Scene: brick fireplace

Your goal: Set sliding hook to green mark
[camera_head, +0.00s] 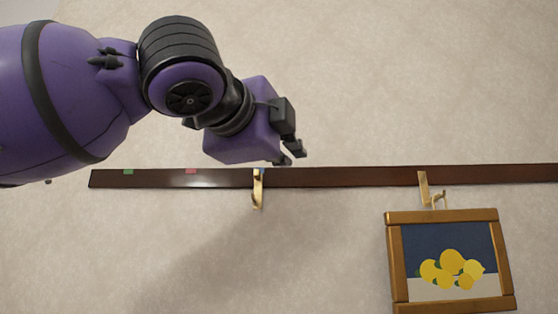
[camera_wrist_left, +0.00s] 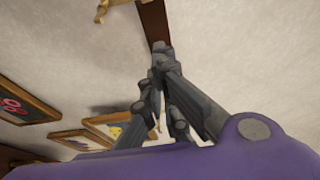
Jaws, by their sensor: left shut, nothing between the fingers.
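A dark wooden rail (camera_head: 340,176) runs across the wall. A green mark (camera_head: 128,172) is near its left end. An empty brass hook (camera_head: 257,190) sits on the rail well to the right of the green mark. My left gripper (camera_head: 293,156) is shut and empty, in front of the rail just right of this hook in the picture; I cannot tell whether it touches the rail. In the left wrist view the shut fingers (camera_wrist_left: 160,55) show below the rail (camera_wrist_left: 155,22), with a brass hook (camera_wrist_left: 113,8) at the top edge, apart from them. My right gripper is not in view.
A red mark (camera_head: 190,171) lies between the green mark and the empty hook; a bluish mark is partly visible by the hook. A second brass hook (camera_head: 424,188) is farther right, above a framed lemon picture (camera_head: 393,262). Other frames (camera_wrist_left: 22,100) show in the wrist view.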

